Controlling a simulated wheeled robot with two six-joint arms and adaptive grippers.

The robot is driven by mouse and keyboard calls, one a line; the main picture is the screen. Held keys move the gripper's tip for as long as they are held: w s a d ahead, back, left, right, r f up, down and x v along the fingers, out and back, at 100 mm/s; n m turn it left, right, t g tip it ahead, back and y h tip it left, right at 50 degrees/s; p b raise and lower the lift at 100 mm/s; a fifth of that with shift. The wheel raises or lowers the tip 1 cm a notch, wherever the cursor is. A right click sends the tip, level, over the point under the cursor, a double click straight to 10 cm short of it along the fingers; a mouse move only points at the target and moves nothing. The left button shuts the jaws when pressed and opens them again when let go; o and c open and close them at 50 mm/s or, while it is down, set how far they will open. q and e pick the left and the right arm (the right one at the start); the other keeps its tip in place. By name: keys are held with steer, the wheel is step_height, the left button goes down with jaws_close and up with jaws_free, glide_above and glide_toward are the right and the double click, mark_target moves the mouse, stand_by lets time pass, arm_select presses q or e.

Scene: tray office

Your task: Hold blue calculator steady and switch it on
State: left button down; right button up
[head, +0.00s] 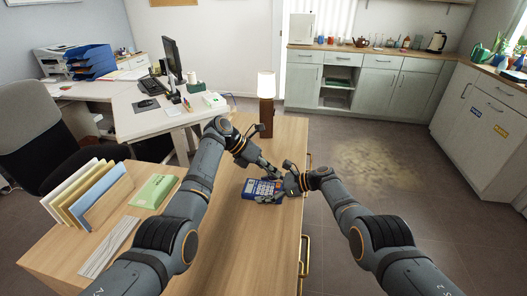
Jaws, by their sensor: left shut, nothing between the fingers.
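The blue calculator (256,188) lies on the wooden desk in the head view, its light keys facing up. My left gripper (275,174) is shut and empty, with its fingertips pointing down over the calculator's far right part. I cannot tell whether they touch it. My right gripper (277,193) is at the calculator's right edge, with its fingers low beside and partly over it. The picture is too small to show how far its fingers are closed. The calculator's right side is partly hidden by the grippers.
A lamp (266,112) stands at the desk's far end. A green box (155,191), a file holder with folders (108,196) and a grey-white board (108,249) lie to the left. Bare desk (240,250) is in front of the calculator.

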steer(key=shift+o, duration=0.6)
